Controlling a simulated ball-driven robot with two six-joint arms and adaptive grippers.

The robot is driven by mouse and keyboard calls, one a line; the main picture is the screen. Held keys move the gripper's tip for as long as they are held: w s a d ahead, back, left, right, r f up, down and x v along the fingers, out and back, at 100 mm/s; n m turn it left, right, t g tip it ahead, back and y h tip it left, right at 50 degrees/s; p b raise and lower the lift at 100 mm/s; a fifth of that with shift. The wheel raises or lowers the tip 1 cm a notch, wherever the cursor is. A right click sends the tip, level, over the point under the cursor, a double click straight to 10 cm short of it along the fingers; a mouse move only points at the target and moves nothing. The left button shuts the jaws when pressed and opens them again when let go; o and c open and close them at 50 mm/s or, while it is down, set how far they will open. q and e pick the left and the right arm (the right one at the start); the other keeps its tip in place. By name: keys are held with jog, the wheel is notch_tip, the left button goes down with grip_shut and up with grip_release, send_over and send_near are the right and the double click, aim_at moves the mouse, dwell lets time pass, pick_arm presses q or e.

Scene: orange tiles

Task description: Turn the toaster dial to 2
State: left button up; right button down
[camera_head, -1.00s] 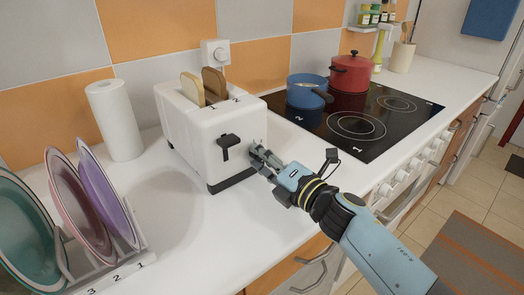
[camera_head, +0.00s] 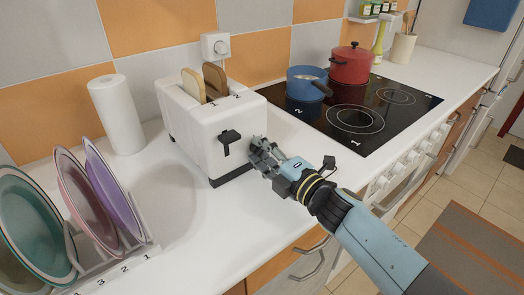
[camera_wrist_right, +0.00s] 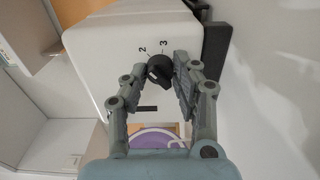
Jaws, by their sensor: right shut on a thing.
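The white toaster (camera_head: 197,128) stands on the counter with two bread slices in its slots and a black lever (camera_head: 229,139) on its front. In the right wrist view the black dial (camera_wrist_right: 160,70) sits on the toaster's white face (camera_wrist_right: 100,70), with "2" and "3" printed beside it. A pale mark shows on the dial, but I cannot tell which number it points to. My right gripper (camera_head: 264,153) is at the toaster's front, right of the lever. In the wrist view its fingers (camera_wrist_right: 159,77) are closed on the dial from both sides. My left gripper is not in view.
A plate rack (camera_head: 130,256) with several plates and a paper towel roll (camera_head: 116,115) stand to the left. A black hob (camera_head: 380,112) with a blue pan (camera_head: 304,90) and a red pot (camera_head: 351,66) lies to the right. The counter before the toaster is clear.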

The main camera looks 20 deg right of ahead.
jog(key=c, duration=1)
grip_release()
jog(key=v, duration=1.2)
jog(key=shift+d, duration=0.1)
